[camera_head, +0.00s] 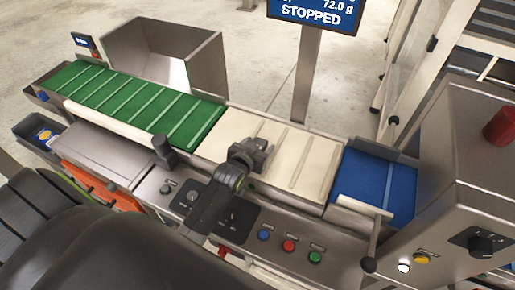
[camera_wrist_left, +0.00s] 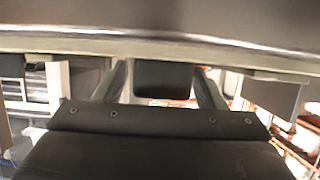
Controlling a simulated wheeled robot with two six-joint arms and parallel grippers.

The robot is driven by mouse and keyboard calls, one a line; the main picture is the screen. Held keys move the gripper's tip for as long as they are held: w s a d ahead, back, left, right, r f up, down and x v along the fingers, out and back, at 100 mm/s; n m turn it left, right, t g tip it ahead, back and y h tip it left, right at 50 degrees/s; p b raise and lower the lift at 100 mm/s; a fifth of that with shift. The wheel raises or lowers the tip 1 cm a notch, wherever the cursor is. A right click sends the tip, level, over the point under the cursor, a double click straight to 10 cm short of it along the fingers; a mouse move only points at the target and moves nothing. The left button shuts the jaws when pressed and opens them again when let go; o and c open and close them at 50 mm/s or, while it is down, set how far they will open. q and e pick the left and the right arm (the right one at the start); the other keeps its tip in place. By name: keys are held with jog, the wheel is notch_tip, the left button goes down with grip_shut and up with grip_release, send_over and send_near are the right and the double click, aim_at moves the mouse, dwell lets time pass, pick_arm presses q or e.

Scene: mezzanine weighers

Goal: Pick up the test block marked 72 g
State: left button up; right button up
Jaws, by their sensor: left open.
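My left gripper (camera_head: 252,153) is over the near edge of the cream weighing belt (camera_head: 305,150), and its jaws are open. In the left wrist view its two fingers (camera_wrist_left: 163,95) stand apart. A dark rectangular shape (camera_wrist_left: 163,78) shows between them; I cannot tell whether it is the test block or part of the machine. No "72 g" marking is readable on any block. A display (camera_head: 315,12) above the belt reads 72.0 g and STOPPED. My right gripper is not in view.
A green belt (camera_head: 180,115) lies left of the cream belt, and a blue belt (camera_head: 375,185) lies right. A steel bin (camera_head: 190,65) stands behind the green belt. Buttons and knobs (camera_head: 289,245) line the front panel. A steel cabinet (camera_head: 450,150) with a red button stands at right.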

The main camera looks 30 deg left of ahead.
pick_arm(q)
jog(key=shift+c, duration=0.4)
jog(key=c, duration=1.1)
